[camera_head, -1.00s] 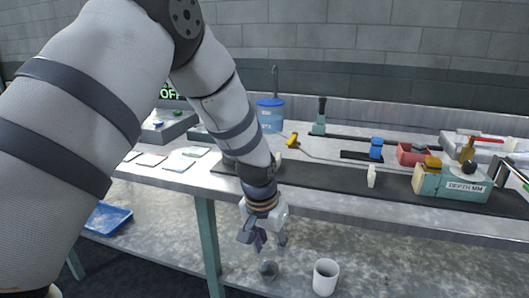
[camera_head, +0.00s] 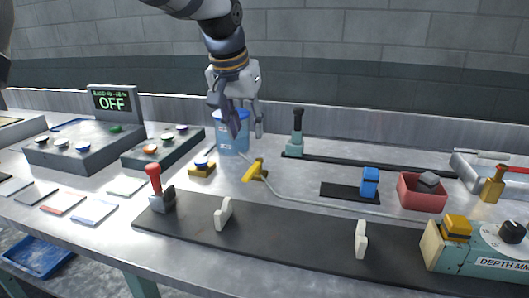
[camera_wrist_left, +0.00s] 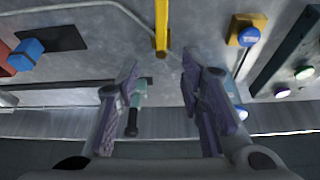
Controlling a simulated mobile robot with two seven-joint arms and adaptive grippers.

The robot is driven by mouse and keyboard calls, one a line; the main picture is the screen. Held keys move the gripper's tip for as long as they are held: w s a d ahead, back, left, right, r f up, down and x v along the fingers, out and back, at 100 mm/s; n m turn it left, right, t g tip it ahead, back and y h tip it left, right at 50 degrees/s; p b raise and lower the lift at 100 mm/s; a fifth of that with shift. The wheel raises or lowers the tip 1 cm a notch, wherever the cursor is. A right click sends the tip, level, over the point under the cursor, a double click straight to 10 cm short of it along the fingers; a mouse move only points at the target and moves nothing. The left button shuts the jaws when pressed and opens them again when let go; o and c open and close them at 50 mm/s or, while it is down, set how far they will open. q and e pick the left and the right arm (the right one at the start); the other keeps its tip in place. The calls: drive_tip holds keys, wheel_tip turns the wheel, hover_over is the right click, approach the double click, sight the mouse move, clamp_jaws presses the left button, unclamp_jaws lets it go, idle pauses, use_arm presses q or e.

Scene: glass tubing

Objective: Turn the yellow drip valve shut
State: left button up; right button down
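The yellow drip valve (camera_head: 255,170) sits on the bench in front of the blue container (camera_head: 232,138), with a thin tube running from it to the right. In the left wrist view the yellow valve handle (camera_wrist_left: 162,28) points down from the top edge, between and beyond my fingers. My left gripper (camera_head: 243,132) hangs above and behind the valve, in front of the blue container, and is apart from the valve. In the left wrist view its two purple fingers (camera_wrist_left: 160,82) are spread with nothing between them. My right gripper is not in view.
A yellow block with a blue knob (camera_head: 202,167) stands left of the valve. A red-handled lever (camera_head: 155,180) and white posts (camera_head: 223,213) stand on the dark front strip. A teal clamp (camera_head: 296,138) is to the right at the back.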

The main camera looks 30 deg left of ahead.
sight(253, 168)
use_arm(q)
wheel_tip(253, 168, down, 3)
drive_tip(key=shift+s+a+f, duration=0.15)
drive_tip(key=shift+f, duration=0.05)
drive_tip(key=x, duration=0.7)
drive_tip(key=shift+w+f, duration=0.2)
drive_tip(key=shift+w, duration=0.15)
clamp_jaws()
